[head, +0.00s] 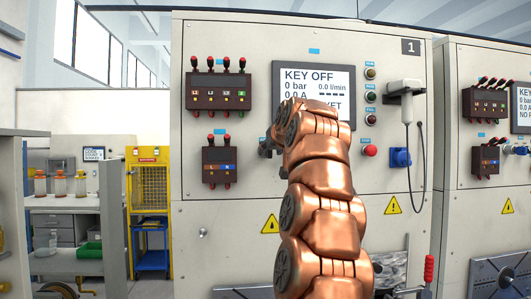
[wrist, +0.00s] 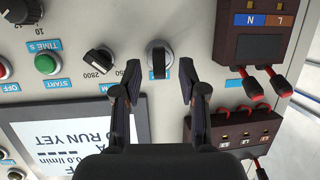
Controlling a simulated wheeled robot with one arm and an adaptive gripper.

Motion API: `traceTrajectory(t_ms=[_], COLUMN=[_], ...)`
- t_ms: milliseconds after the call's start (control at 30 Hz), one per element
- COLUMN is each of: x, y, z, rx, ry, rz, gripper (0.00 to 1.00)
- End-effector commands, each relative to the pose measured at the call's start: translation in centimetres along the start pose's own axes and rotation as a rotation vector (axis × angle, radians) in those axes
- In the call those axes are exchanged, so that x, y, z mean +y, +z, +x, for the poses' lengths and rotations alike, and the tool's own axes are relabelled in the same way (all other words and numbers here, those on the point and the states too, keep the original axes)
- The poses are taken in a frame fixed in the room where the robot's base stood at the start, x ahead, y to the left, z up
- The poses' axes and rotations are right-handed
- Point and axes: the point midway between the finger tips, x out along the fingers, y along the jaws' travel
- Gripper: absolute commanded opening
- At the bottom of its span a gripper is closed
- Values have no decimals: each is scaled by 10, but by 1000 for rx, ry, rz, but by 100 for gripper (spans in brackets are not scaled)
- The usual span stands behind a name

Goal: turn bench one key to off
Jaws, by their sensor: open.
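Bench one is the pale cabinet (head: 230,70) marked 1 at its upper right. Its screen (head: 318,78) reads KEY OFF, 0 bar, 0.0 A and 0.0 l/min; my arm covers its lower part. In the wrist view, which is upside down, a black switch handle in a silver ring (wrist: 158,57), apparently the key switch, stands upright in the picture. In the head view my arm mostly hides the gripper and switch.
Close by in the wrist view are a black selector knob (wrist: 98,60), a green start button (wrist: 47,64) and terminal blocks with red plugs (wrist: 250,35). A second bench (head: 460,180) stands further right.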

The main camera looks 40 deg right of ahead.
Motion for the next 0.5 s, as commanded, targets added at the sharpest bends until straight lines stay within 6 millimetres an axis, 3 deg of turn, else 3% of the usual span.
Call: traceTrajectory(t_ms=[500], x=[1], y=[-2], z=[-61], rx=[6], ry=[2], rz=[0], gripper=[42])
